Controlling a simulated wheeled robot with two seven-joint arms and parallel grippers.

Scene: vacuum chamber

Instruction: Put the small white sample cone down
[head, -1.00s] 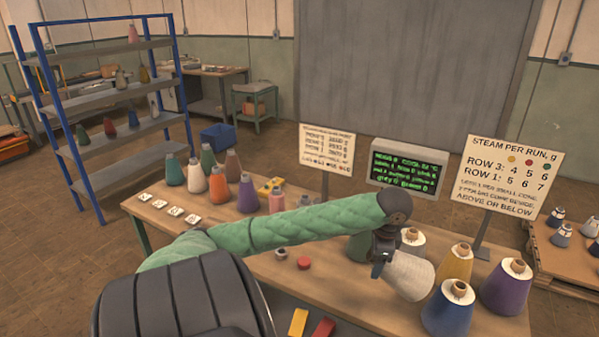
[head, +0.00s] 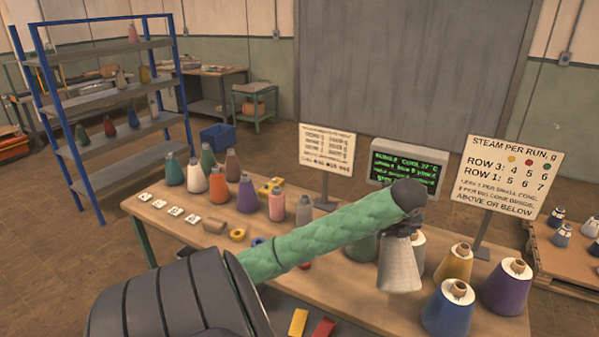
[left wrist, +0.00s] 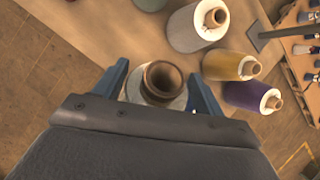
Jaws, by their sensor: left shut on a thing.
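My left gripper (left wrist: 160,92) is shut on the white sample cone (head: 400,268), whose brown tube top (left wrist: 162,80) shows between the blue fingers in the left wrist view. In the head view the cone hangs nearly upright below my left wrist, over the right part of the wooden table (head: 340,296). I cannot tell whether its base touches the table. My right gripper is in neither view.
Close around the held cone stand a blue cone (head: 447,312), a yellow cone (head: 453,265), a purple cone (head: 507,290) and a grey-green cone (head: 361,248). A pale cone (left wrist: 193,28) stands behind it. Sign boards (head: 505,175) and a display (head: 408,165) line the back edge.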

